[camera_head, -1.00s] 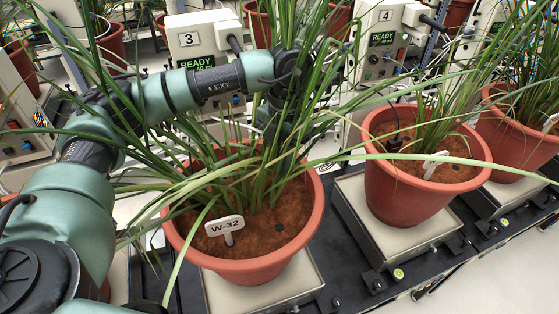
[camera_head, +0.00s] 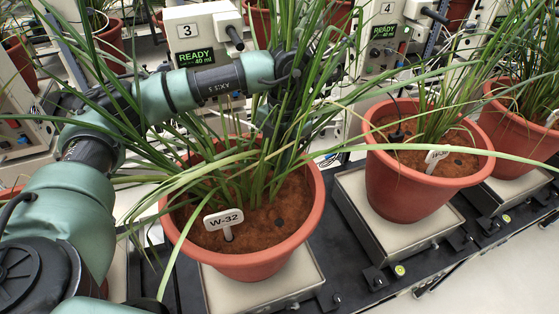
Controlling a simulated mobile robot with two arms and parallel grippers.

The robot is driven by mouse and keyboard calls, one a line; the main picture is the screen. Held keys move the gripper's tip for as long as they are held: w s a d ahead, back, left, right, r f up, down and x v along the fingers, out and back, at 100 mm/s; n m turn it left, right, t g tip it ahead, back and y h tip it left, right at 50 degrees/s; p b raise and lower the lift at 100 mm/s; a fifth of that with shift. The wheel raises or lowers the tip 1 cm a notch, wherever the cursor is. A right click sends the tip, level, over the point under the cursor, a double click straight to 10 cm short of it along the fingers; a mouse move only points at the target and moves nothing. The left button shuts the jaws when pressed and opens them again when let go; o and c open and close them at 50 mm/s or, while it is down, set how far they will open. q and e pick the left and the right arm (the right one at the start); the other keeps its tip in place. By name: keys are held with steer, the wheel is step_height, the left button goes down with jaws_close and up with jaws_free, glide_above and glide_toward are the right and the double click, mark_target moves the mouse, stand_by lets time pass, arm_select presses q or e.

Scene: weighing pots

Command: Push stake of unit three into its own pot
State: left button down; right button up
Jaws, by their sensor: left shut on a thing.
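The terracotta pot of unit three (camera_head: 307,232) stands on a pale plate, with a grassy plant in brown soil. A white tag marked W-32 (camera_head: 223,219) stands in the soil at the front left, slightly tilted. A dark round spot (camera_head: 280,223) shows in the soil to its right. My left gripper (camera_head: 282,140) points down among the leaves over the back of this pot. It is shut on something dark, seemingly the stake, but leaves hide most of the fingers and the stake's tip. My right gripper is not in view.
The unit 3 box (camera_head: 201,35) shows READY behind the pot. To the right stands the unit 4 pot (camera_head: 400,190), with a dark cabled probe (camera_head: 397,133) in its soil. Long leaves cross in front of my left arm. Another pot (camera_head: 515,135) stands farther right.

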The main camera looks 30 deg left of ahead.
arm_select(q)
steer(key=shift+f+b, duration=0.8)
steer(key=shift+f, duration=0.35)
steer(key=c, duration=1.2)
jaws_free()
step_height(320, 180, up, 13)
steer(key=p, duration=0.8)
steer(key=shift+r, duration=0.1)
